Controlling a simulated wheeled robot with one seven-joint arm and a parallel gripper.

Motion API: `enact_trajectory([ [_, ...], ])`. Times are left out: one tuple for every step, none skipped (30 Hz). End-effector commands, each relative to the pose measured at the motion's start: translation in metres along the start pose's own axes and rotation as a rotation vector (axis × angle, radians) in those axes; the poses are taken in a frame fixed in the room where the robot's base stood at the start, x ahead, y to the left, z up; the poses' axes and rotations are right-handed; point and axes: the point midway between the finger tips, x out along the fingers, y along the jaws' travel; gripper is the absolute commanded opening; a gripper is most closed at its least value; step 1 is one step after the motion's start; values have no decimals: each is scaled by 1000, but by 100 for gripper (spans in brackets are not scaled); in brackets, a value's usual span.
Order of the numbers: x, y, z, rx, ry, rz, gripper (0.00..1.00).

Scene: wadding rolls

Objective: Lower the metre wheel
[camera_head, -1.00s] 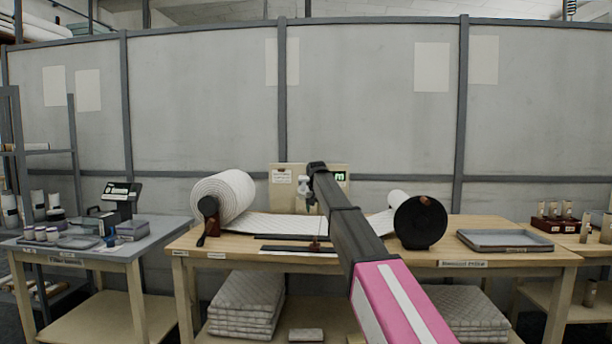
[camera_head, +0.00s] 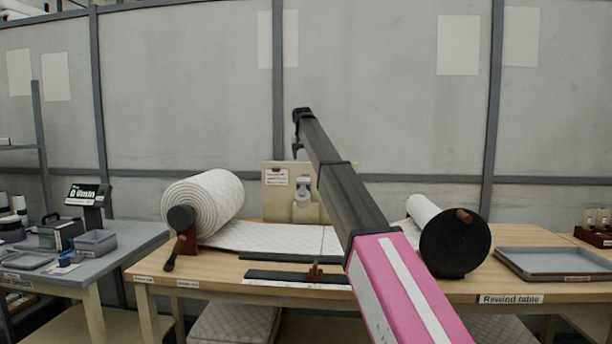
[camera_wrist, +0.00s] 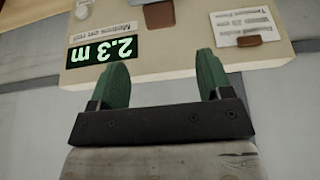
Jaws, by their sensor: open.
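A beige panel (camera_head: 270,208) stands behind the white quilted wadding (camera_head: 270,236) on the rewind table. A pale grey round fitting that looks like the metre wheel (camera_head: 303,190) shows in front of the panel, partly hidden by my arm. In the wrist view, the panel (camera_wrist: 190,62) appears upside down with a green display (camera_wrist: 102,50) reading 2.3 m and a brown block (camera_wrist: 158,15). My gripper (camera_wrist: 163,75) has green fingers, apart and empty, near the panel's edge. In the head view it is small, above the fitting.
A wadding roll (camera_head: 203,205) with a crank is at the left of the table (camera_head: 215,275). A smaller roll with a black disc (camera_head: 455,243) is at the right. Dark strips (camera_head: 290,277) lie in front. A grey tray (camera_head: 553,264) is at far right, a side bench (camera_head: 125,240) at left.

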Motion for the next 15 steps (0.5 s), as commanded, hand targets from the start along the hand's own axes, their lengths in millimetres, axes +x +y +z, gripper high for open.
enact_trajectory([
  [-1, -1, -1, 0, 0, 0, 72],
  [-1, -1, -1, 0, 0, 0, 72],
  [0, -1, -1, 1, 0, 0, 72],
  [2, -1, -1, 1, 0, 0, 72],
  [4, -1, -1, 1, 0, 0, 72],
  [6, 0, -1, 1, 0, 0, 72],
  [9, 0, -1, 1, 0, 0, 72],
  [12, 0, -1, 1, 0, 0, 72],
  [17, -1, -1, 1, 0, 0, 72],
  [21, 0, 0, 1, 0, 0, 72],
  [25, 0, 0, 1, 0, 0, 72],
  [31, 0, 0, 1, -1, 0, 72],
  [36, 0, 0, 1, -1, 0, 72],
  [41, 0, 0, 1, -1, 0, 72],
  [48, 0, 0, 1, -1, 0, 72],
])
